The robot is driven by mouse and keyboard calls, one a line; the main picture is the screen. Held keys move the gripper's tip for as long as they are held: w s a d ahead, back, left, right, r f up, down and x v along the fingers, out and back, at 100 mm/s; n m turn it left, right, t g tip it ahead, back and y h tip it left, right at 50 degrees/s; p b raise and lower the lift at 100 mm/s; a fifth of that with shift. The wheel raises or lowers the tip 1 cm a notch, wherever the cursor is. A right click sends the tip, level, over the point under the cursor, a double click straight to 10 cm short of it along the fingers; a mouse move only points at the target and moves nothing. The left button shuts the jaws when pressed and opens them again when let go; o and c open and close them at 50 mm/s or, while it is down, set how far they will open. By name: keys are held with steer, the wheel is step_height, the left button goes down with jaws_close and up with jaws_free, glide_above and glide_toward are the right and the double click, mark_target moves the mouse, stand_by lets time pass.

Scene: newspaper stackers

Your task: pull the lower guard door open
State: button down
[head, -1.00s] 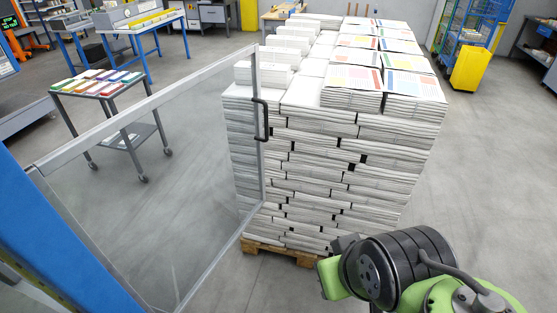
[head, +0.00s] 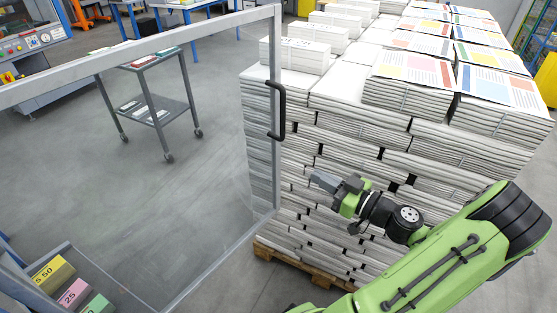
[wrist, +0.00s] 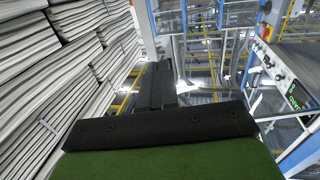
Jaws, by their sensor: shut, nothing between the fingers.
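The guard door is a clear panel in a grey metal frame (head: 140,54), at the left and middle of the head view. Its free upright edge stands in front of the newspaper stack, and the door appears swung out. A black bar handle (head: 279,110) is on that edge. My gripper (head: 322,182) is below and right of the handle, apart from the handle and the frame, with the paper stack behind it. Its fingers are shut and empty; they show together in the wrist view (wrist: 161,85). The handle cannot be made out in the wrist view.
A tall newspaper stack (head: 345,150) on a wooden pallet (head: 300,262) stands close behind and right of my gripper. A grey cart (head: 155,95) shows through the door panel. Coloured numbered blocks (head: 52,273) lie at lower left. Open floor lies left of the stack.

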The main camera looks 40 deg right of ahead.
mark_target(270, 151)
steer(key=w, duration=0.4)
steer(key=w+a, duration=0.1)
steer(key=w, duration=0.3)
steer(key=w+a+b, duration=0.1)
steer(key=w, duration=0.4)
steer(key=shift+w, duration=0.1)
